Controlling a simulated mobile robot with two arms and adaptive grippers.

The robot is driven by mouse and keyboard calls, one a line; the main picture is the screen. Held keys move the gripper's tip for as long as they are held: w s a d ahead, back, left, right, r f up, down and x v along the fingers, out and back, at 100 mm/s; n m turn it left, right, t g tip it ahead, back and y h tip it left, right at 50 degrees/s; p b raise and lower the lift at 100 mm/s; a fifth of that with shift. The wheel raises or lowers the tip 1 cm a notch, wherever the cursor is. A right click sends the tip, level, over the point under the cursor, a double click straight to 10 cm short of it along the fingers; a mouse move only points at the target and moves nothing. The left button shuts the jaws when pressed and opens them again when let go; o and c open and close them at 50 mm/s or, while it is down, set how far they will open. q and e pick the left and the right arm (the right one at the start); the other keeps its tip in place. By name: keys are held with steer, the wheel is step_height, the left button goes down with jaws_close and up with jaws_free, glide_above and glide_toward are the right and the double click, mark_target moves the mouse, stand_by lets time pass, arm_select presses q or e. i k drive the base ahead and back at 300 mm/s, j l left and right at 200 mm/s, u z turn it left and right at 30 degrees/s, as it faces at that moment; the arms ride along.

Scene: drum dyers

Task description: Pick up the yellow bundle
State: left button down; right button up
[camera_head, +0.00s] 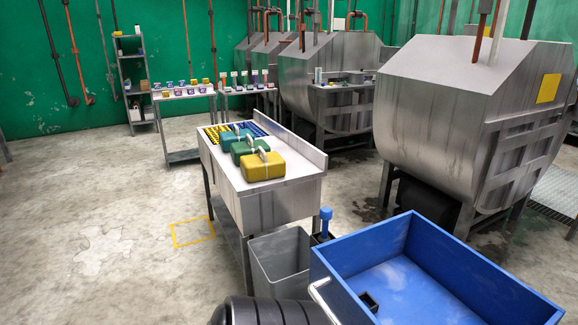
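The yellow bundle (262,166) is a rounded block with a pale band or handle across its top. It rests on the near end of the light metal worktable (290,200) in the middle of the view. Neither my left nor my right gripper can be made out in the head view. Nothing is seen touching the yellow bundle.
A grey bin (280,262) stands by the table's near end. A large blue cart (455,268) fills the lower right. Big steel drum machines (440,110) stand to the right and behind. The concrete floor (80,220) left of the table is open.

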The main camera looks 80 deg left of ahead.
mark_target(265, 166)
steer(key=u, duration=2.8)
steer(key=i+j+z, duration=0.1)
steer(key=z, duration=0.4)
steer(key=i+j+z, duration=0.2)
steer(key=z, duration=0.25)
steer(key=i+j+z, duration=0.1)
steer(key=j+z, duration=0.15)
steer(key=z, duration=0.25)
steer(key=i+j+z, duration=0.2)
steer(key=j+z, duration=0.2)
steer(key=j, duration=1)
steer(key=j+z, duration=0.35)
steer(key=j, duration=1.05)
